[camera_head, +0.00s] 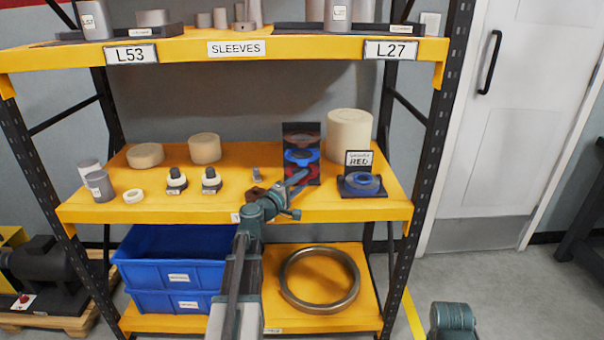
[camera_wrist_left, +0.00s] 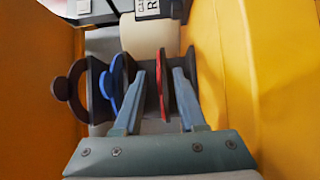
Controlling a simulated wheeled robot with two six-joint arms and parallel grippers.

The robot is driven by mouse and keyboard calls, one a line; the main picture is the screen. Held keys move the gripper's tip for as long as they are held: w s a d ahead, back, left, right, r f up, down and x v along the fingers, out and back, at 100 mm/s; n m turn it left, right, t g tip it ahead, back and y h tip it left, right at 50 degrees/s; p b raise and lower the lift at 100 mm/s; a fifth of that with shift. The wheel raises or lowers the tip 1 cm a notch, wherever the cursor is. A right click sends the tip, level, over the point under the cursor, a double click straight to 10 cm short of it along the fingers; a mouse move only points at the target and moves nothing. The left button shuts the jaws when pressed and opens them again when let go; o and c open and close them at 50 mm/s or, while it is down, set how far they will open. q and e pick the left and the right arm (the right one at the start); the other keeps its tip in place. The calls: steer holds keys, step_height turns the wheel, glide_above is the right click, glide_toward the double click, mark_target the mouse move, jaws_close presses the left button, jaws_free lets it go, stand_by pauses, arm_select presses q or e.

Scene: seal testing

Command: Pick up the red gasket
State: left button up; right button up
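The red gasket (camera_wrist_left: 163,85) hangs on a dark upright board, seen edge-on in the wrist view. In the head view its red shows low on the board (camera_head: 312,132), partly hidden by my gripper. A blue gasket (camera_head: 300,157) and a dark brown one (camera_head: 303,141) are above it; in the wrist view the blue (camera_wrist_left: 112,84) and brown (camera_wrist_left: 68,87) ones are to its left. My left gripper (camera_wrist_left: 160,82) is open, its fingers on either side of the red gasket, with visible gaps.
A small stand (camera_head: 362,193) with a sign reading RED holds a blue ring (camera_head: 361,181), right of the board. A cream cylinder (camera_head: 349,134) stands behind. Small parts (camera_head: 176,181) are to the left. The upper shelf (camera_head: 230,50) overhangs; blue bins (camera_head: 165,250) are below.

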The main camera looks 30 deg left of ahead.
arm_select(q)
jaws_close()
steer(key=shift+r, duration=0.1)
stand_by(0.4)
